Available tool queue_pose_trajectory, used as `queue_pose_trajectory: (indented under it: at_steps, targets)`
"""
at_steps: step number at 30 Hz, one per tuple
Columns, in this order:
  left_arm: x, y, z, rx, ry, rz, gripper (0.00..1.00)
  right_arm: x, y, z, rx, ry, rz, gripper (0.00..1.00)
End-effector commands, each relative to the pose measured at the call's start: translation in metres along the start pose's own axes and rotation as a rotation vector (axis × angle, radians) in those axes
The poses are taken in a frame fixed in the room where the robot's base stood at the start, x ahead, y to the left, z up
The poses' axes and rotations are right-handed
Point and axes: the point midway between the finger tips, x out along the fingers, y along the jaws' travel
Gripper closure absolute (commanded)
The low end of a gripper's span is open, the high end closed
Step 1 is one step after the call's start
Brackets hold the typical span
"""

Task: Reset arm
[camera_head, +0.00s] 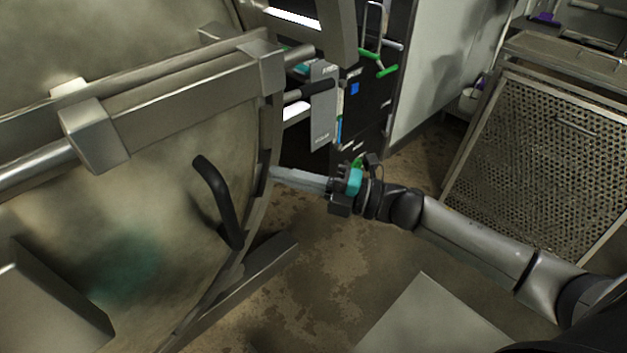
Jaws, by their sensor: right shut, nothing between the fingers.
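My right arm comes in from the lower right of the head view. Its gripper (300,181) points left, shut and empty, with its fingertips close to the rim of the large round autoclave door (140,215). I cannot tell whether the fingertips touch the rim. A black curved handle (219,200) stands out from the door, to the left of the gripper and apart from it. My left gripper is not in view.
A metal bar mechanism (180,92) crosses the upper door. A control panel (324,108) and dark cabinet with green handles (387,71) stand behind the gripper. A perforated metal basket (545,150) stands at the right. Stained brown floor (320,265) lies open below my arm.

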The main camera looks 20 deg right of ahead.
Motion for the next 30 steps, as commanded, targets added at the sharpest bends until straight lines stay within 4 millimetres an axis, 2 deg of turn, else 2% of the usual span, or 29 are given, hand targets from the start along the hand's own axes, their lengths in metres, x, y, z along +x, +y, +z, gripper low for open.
queue_pose_trajectory:
  at_steps: [3, 9, 17, 20, 23, 25, 27, 29, 30]
  targets:
    - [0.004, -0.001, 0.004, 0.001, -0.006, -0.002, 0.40, -0.018, 0.000, -0.002, 0.002, -0.001, -0.003, 1.00]
    - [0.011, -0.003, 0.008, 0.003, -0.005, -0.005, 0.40, -0.036, 0.001, -0.003, 0.001, 0.001, -0.001, 1.00]
    - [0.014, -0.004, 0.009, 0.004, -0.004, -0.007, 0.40, -0.043, 0.001, -0.004, 0.000, 0.001, 0.000, 1.00]
    - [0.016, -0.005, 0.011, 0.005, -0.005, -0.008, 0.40, -0.045, -0.006, 0.004, 0.030, -0.036, -0.008, 1.00]
    - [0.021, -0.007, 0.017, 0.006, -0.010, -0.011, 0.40, -0.054, -0.029, 0.026, 0.129, -0.154, -0.036, 1.00]
    - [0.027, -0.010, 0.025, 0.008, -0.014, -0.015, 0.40, -0.069, -0.059, 0.046, 0.244, -0.287, -0.069, 1.00]
    - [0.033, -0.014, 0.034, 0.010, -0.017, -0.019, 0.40, -0.091, -0.099, 0.064, 0.385, -0.446, -0.110, 1.00]
    - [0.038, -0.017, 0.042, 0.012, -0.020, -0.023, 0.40, -0.113, -0.137, 0.071, 0.515, -0.586, -0.147, 1.00]
    - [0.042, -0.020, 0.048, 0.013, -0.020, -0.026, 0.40, -0.129, -0.163, 0.071, 0.600, -0.677, -0.173, 1.00]
